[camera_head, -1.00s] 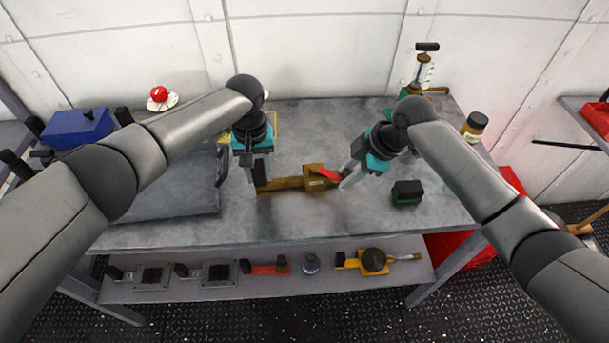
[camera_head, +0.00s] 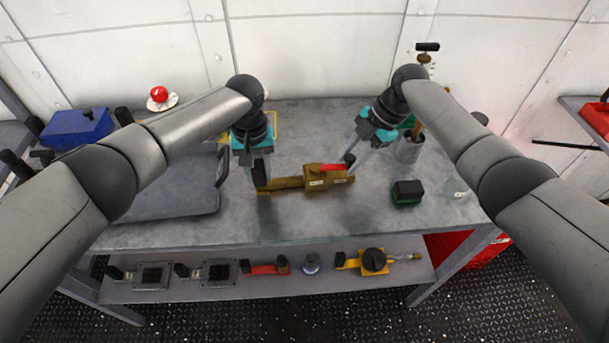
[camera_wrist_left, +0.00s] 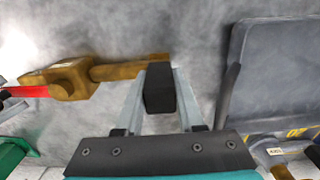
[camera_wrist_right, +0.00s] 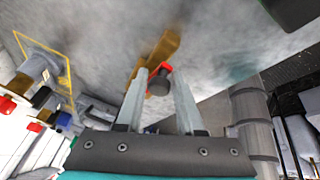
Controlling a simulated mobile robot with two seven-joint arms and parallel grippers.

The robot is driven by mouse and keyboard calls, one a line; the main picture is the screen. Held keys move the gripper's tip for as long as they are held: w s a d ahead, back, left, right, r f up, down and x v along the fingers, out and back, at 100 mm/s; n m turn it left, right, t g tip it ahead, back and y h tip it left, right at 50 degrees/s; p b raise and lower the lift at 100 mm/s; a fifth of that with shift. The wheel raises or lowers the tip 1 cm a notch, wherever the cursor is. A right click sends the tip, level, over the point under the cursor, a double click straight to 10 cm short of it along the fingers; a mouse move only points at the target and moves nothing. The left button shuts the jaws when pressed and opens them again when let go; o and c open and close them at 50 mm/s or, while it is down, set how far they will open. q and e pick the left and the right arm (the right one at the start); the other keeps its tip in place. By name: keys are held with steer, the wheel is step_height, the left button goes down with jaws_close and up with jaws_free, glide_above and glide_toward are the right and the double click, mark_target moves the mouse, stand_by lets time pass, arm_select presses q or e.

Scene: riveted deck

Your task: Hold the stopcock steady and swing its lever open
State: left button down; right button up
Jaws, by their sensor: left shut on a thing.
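The brass stopcock (camera_head: 316,184) lies on the grey bench, its pipe pointing left. It also shows in the left wrist view (camera_wrist_left: 75,80). My left gripper (camera_head: 262,172) is shut on the dark block at the pipe's left end. The red lever (camera_head: 333,168) lies along the top of the body, pointing right, with a dark knob (camera_head: 349,158) at its tip. My right gripper (camera_head: 358,155) is at that knob. In the right wrist view its fingers are apart, with the knob (camera_wrist_right: 158,83) between them and a gap beside it.
A green-and-black block (camera_head: 407,192) stands right of the stopcock. A grey cylinder (camera_head: 409,148) stands behind it, close to my right gripper. A dark tray (camera_head: 170,190) lies to the left. The bench front is clear.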

steer(key=o, duration=0.4)
steer(key=shift+r, duration=0.1)
steer(key=shift+a+r+v, duration=0.15)
steer(key=shift+a+v, duration=0.15)
steer(key=shift+v, duration=2.45)
steer(key=shift+a+r+v, duration=0.1)
steer(key=shift+a+v, duration=0.2)
steer(key=shift+v, duration=2.45)
steer(key=shift+a+r+v, duration=0.15)
steer(key=shift+a+v, duration=0.1)
steer(key=shift+v, duration=2.55)
steer(key=shift+s+f, duration=0.1)
steer(key=shift+s, duration=0.1)
arm_select(q)
steer(key=shift+c, duration=2.2)
jaws_free()
arm_select(e)
steer(key=shift+a, duration=0.1)
